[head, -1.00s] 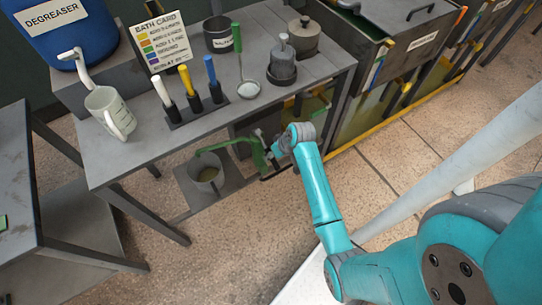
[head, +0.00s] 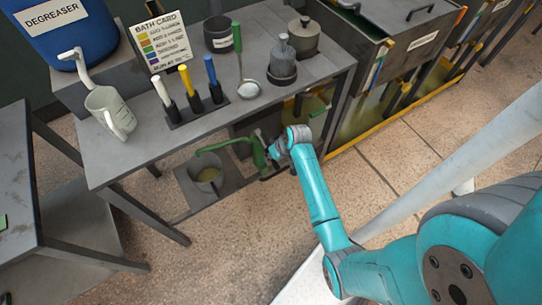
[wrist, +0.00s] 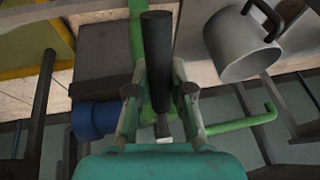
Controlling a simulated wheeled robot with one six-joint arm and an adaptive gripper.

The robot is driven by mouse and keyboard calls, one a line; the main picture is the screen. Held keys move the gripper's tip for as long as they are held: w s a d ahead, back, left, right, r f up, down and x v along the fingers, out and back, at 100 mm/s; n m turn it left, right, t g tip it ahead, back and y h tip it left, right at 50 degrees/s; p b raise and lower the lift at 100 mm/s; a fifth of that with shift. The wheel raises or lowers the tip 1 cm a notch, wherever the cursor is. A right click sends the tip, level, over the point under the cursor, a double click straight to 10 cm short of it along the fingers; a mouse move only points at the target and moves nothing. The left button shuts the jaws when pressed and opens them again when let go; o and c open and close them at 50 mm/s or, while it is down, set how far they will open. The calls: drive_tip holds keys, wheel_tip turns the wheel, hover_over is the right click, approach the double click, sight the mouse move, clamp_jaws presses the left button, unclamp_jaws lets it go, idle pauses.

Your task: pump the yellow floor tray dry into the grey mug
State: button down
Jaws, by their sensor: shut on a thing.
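The green pump (head: 257,154) stands at the low shelf, its curved spout reaching left over the grey mug (head: 208,177). Yellowish liquid shows inside the mug. My gripper (head: 273,148) is at the pump's right side. In the wrist view my gripper (wrist: 160,95) is shut on the black pump handle (wrist: 157,50). A grey vessel with a dark handle (wrist: 240,48) is at upper right there; I cannot tell if it is the same mug. The yellow floor tray (head: 392,118) shows its rim under the tanks at right; its liquid level is unclear.
The bench above (head: 160,148) holds a white jug (head: 110,110), coloured-handled tools, a ladle (head: 249,88), a bath card (head: 160,40) and pots. A bench leg and edge stand close to my arm. Another table (head: 25,190) is at left. Open floor lies in front.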

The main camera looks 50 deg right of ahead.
drive_tip(key=shift+s+r+g+y, duration=0.2)
drive_tip(key=shift+r+g+y, duration=0.05)
drive_tip(key=shift+r+g, duration=0.75)
drive_tip(key=shift+s+r+g+y, duration=0.15)
drive_tip(key=shift+r+g+y, duration=0.1)
drive_tip(key=shift+r+g, duration=0.75)
drive_tip(key=c, duration=1)
unclamp_jaws()
wheel_tip(320, 180, up, 7)
drive_tip(key=d, duration=0.1)
drive_tip(key=shift+s, duration=0.3)
drive_tip(key=shift+d+r, duration=0.1)
